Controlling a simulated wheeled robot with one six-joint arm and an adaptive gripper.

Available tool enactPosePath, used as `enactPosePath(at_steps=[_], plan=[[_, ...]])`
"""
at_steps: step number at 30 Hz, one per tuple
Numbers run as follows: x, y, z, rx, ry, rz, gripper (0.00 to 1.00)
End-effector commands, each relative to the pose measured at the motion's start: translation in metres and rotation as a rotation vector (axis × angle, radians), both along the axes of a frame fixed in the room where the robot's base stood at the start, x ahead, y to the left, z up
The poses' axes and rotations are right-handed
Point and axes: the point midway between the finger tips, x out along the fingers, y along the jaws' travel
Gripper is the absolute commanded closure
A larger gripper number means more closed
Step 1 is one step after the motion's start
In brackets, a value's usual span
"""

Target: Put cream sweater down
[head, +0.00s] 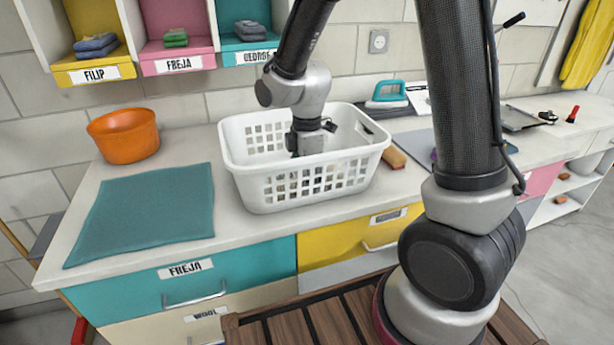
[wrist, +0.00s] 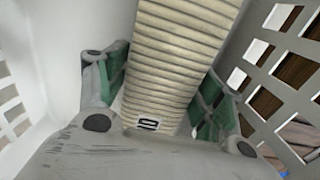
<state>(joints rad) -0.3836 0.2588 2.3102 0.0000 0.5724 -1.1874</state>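The cream sweater (wrist: 175,60) is a ribbed, folded bundle with a small dark-and-white tag in the wrist view. It is between the green-padded fingers of my gripper (wrist: 160,85), which appear closed against its two sides. In the head view my gripper (head: 307,140) points down into the white laundry basket (head: 262,190) on the counter. The basket wall hides the fingertips and the sweater there. Basket walls with square holes surround the gripper in the wrist view. I cannot tell whether the sweater touches the basket floor.
A teal mat (head: 148,208) lies left of the basket, with an orange bowl (head: 124,135) behind it. A wooden-handled brush (head: 394,158) is right of the basket, and a teal iron (head: 388,92) is behind. Labelled cubbies (head: 170,52) with folded clothes hang above.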

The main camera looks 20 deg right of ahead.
Motion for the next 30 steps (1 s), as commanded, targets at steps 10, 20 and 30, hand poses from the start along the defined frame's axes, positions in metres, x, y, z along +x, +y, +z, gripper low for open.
enactPosePath(at_steps=[10, 20, 30], plan=[[0.001, 0.0, 0.035, 0.003, -0.006, 0.0, 0.32], [0.001, 0.0, 0.105, 0.002, -0.004, 0.0, 0.32], [-0.002, -0.004, 0.127, 0.003, -0.008, -0.027, 0.32]])
